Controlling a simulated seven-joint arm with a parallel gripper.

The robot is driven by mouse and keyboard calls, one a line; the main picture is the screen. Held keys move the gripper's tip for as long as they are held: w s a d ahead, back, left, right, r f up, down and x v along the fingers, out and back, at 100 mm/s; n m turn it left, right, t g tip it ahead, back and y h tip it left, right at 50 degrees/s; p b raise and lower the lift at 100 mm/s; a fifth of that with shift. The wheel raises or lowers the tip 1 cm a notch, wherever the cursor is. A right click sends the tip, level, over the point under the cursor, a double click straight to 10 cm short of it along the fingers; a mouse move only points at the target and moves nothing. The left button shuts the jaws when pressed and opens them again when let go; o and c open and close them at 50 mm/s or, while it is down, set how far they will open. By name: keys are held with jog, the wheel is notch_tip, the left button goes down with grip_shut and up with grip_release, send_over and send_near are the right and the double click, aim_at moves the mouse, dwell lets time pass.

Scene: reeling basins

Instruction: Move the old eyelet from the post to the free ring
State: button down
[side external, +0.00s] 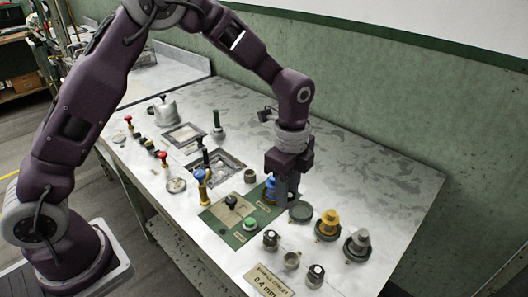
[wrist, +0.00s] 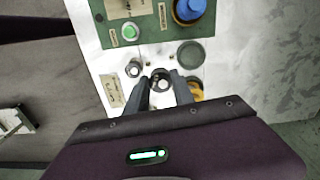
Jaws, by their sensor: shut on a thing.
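My gripper (side external: 287,203) hangs over the panel, between the blue knob and the dark round disc. In the wrist view its two fingers (wrist: 161,82) are closed around a small dark round piece with a pale centre (wrist: 160,76), which I take for the old eyelet. In the side view the fingers hide this piece. An open grey ring (side external: 291,260) stands in the front row between two black-topped pieces (side external: 270,240) (side external: 315,274). It looks empty and lies in front of my gripper. I cannot tell which fitting is the post.
The blue knob (side external: 270,187) and dark disc (side external: 300,211) are close to the fingers. The yellow fitting (side external: 328,222) and grey fitting (side external: 357,243) stand to the right. The green button (side external: 250,223) is on the green panel. The table's right end is clear.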

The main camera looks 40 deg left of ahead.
jog(key=shift+s+d+f+m, duration=0.35)
jog(key=shift+s+d+f, duration=0.5)
jog(key=shift+s+d, duration=0.25)
jog(key=shift+s+d+f+m, duration=0.3)
jog(key=shift+s+d+f, duration=0.6)
jog(key=shift+d, duration=0.3)
jog(key=shift+s+d+f+m, duration=0.35)
jog(key=shift+s+d+f, duration=0.55)
jog(key=shift+d, duration=0.25)
jog(key=shift+f, duration=0.55)
jog(key=shift+f, duration=0.1)
jog(key=shift+f, duration=0.35)
jog(key=shift+f, duration=0.4)
